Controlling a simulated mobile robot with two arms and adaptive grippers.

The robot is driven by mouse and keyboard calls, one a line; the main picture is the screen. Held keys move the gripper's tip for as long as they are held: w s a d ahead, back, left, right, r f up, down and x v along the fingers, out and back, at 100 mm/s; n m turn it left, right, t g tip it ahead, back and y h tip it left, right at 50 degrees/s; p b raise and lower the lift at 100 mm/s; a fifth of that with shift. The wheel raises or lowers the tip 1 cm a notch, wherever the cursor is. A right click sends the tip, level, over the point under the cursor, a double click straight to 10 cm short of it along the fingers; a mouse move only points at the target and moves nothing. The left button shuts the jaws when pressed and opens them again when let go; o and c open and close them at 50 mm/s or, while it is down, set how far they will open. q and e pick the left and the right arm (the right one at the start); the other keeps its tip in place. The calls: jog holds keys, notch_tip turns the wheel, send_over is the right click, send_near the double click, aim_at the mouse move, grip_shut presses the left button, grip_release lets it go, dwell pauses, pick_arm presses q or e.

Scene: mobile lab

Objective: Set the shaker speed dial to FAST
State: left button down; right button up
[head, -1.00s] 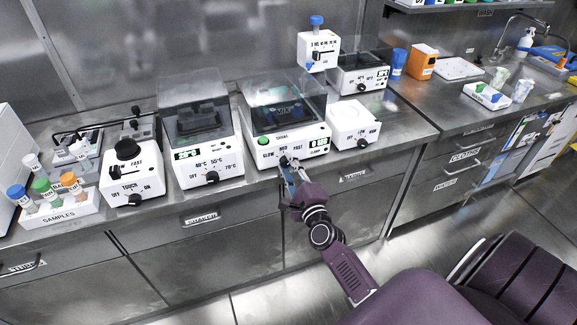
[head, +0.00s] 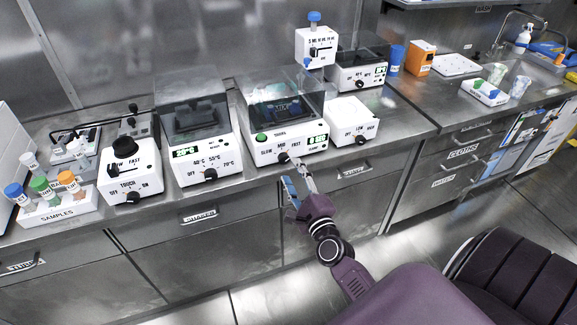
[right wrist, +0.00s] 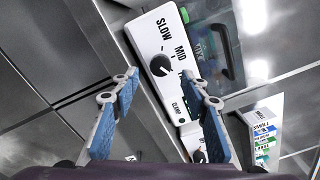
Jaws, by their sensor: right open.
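The shaker (head: 305,148) is a white box with a clear lid, a green button and a small green display. Its front is marked SLOW, MID and FAST. The black speed dial (head: 284,158) sits below these marks; it also shows in the right wrist view (right wrist: 160,65). Its exact setting is too small to tell. My right gripper (head: 294,174) is open and empty, just in front of and below the dial. In the right wrist view its blue-padded fingers (right wrist: 160,76) frame the dial from both sides, apparently apart from it. The right finger partly hides FAST. My left gripper is out of view.
A white heater with a clear lid (head: 198,153) stands left of the shaker, and a small white unit with a knob (head: 352,122) stands right. A vortex mixer (head: 130,172) and a sample rack (head: 58,208) are farther left. Drawer handles (head: 199,215) project below the counter.

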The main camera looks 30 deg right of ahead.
jog(key=shift+v, duration=1.45)
jog(key=s+a+f+n+g+y, duration=0.25)
jog(key=s+f+n, duration=0.2)
jog(key=f, duration=0.65)
jog(key=s+a+f+n+g+y, duration=0.1)
jog(key=s+a+f+n+g, duration=0.4)
jog(key=f, duration=0.7)
jog(key=s+a+f+n+y, duration=0.1)
jog(key=s+a+f+n, duration=0.4)
jog(key=f, duration=0.6)
jog(key=s+f+n+g, duration=0.3)
jog(key=s+f+n, duration=0.1)
jog(key=s, duration=0.6)
jog(key=s+f+n+g, duration=0.3)
jog(key=s+f+n, duration=0.2)
jog(key=s, duration=0.5)
jog(key=s+f+n+g, duration=0.3)
jog(key=s+f+n, duration=0.2)
jog(key=s+f, duration=0.3)
jog(key=shift+s, duration=1)
